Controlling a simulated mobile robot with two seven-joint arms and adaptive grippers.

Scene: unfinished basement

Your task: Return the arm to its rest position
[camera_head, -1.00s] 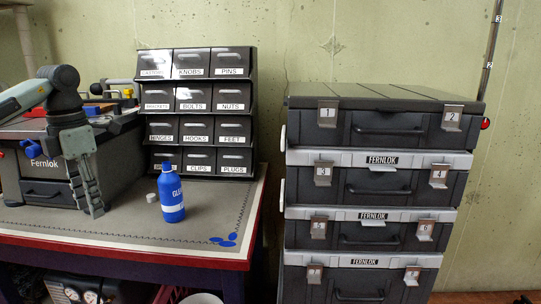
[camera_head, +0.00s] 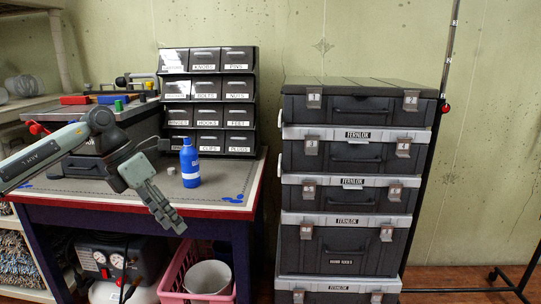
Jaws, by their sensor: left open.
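My left arm (camera_head: 55,150) comes in from the left and bends down at its elbow. My left gripper (camera_head: 170,217) is open and empty, its fingers pointing down and right in front of the workbench's front edge. A blue glue bottle (camera_head: 190,165) stands upright on the workbench (camera_head: 110,190), behind and above the gripper in the picture, apart from it. A small white cap (camera_head: 171,171) lies beside the bottle. My right gripper is not in view.
A dark drawer organizer (camera_head: 208,100) stands at the back of the bench. A stack of dark toolboxes (camera_head: 345,190) stands to the right. Below the bench are a pink basket (camera_head: 172,280) with a white bucket (camera_head: 208,277) and a compressor (camera_head: 105,262). A stand (camera_head: 510,285) is at right.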

